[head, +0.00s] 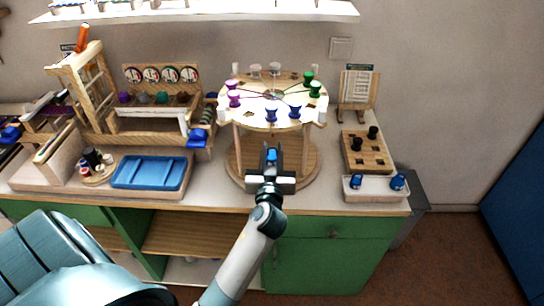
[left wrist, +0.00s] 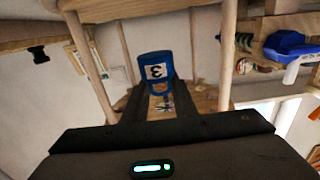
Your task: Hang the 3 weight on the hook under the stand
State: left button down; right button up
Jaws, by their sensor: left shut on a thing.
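The blue 3 weight (left wrist: 155,68) is a small cylinder with a white label and a black 3; it also shows as a blue spot in the head view (head: 271,155). My left gripper (head: 271,163) is shut on it, and both dark fingers (left wrist: 156,92) flank it in the left wrist view. The stand has a round white top (head: 252,98) on wooden legs above a round wooden base (head: 303,168). The gripper is at the front of the stand, below its top, between the legs. I cannot make out the hook. My right gripper is not in view.
Pegs and coloured spools, such as a green one (head: 315,89), stand around the stand's top. To the right are a wooden block with black knobs (head: 381,159) and a white tray with blue weights (head: 359,194). A blue tray (head: 148,185) lies left.

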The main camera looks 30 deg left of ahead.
aim_at(273, 136)
pick_arm(q)
jog(key=shift+a+r, duration=0.1)
jog(key=shift+w, duration=0.25)
dwell(0.3)
jog(key=shift+f+x, duration=0.15)
jog(key=shift+x, duration=1.65)
jog(key=shift+f+x, duration=0.2)
jog(key=shift+x, duration=2.35)
jog(key=shift+a+f+b, duration=0.15)
jog(key=shift+b, duration=0.15)
jog(key=shift+w+a+f+b, duration=0.15)
jog(key=shift+w+a+b, duration=0.05)
jog(key=shift+w+b, duration=0.2)
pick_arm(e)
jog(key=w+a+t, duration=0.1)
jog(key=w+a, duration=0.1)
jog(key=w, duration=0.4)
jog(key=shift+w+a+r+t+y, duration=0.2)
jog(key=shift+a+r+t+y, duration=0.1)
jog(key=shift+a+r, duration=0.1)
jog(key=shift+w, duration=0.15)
